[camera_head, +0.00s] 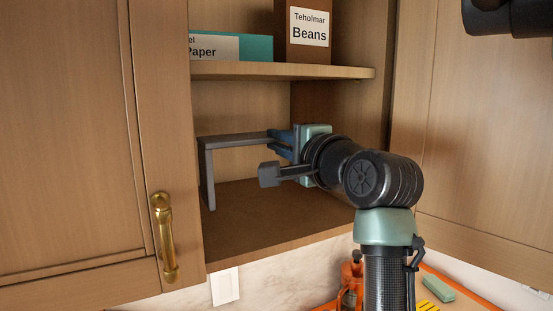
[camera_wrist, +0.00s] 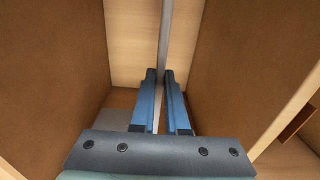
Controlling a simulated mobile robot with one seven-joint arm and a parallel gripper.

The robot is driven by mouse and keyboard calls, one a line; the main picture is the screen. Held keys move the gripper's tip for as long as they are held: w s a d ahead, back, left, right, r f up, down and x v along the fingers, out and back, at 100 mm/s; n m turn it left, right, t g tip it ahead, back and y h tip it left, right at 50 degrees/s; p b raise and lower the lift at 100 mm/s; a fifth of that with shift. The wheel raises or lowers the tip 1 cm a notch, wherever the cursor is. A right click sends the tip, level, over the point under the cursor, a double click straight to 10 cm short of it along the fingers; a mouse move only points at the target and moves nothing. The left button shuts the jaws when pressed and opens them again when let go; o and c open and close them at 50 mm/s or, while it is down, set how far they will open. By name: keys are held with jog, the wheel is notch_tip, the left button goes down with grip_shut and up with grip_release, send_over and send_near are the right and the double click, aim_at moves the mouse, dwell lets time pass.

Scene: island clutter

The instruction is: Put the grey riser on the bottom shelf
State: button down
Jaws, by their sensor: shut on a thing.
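The grey riser (camera_head: 235,141) is inside the cabinet's lower compartment, top plate roughly level and one leg (camera_head: 208,178) hanging down at the left. My gripper (camera_head: 275,140) reaches in from the right, its blue fingers shut on the plate. In the wrist view the fingers (camera_wrist: 160,75) pinch the thin grey riser edge (camera_wrist: 164,40). The bottom shelf (camera_head: 265,215) is a bare brown board below the riser. I cannot tell whether the leg touches it. The riser's far right part is hidden behind my gripper.
The upper shelf (camera_head: 290,71) is close above, holding a Beans box (camera_head: 308,45) and a teal paper box (camera_head: 258,46). Cabinet doors stand at left (camera_head: 65,140) and right (camera_head: 485,130); the left has a brass handle (camera_head: 164,240). Below is a counter with an orange item (camera_head: 350,285).

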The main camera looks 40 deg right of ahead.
jog(key=shift+f+p, duration=0.5)
jog(key=shift+f, duration=1.15)
jog(key=shift+f, duration=0.15)
jog(key=c, duration=1.3)
grip_release()
jog(key=shift+f, duration=0.15)
jog(key=o, duration=0.4)
jog(key=b+v, duration=0.4)
jog(key=v, duration=0.8)
jog(key=shift+s+b, duration=0.1)
jog(key=shift+b, duration=0.2)
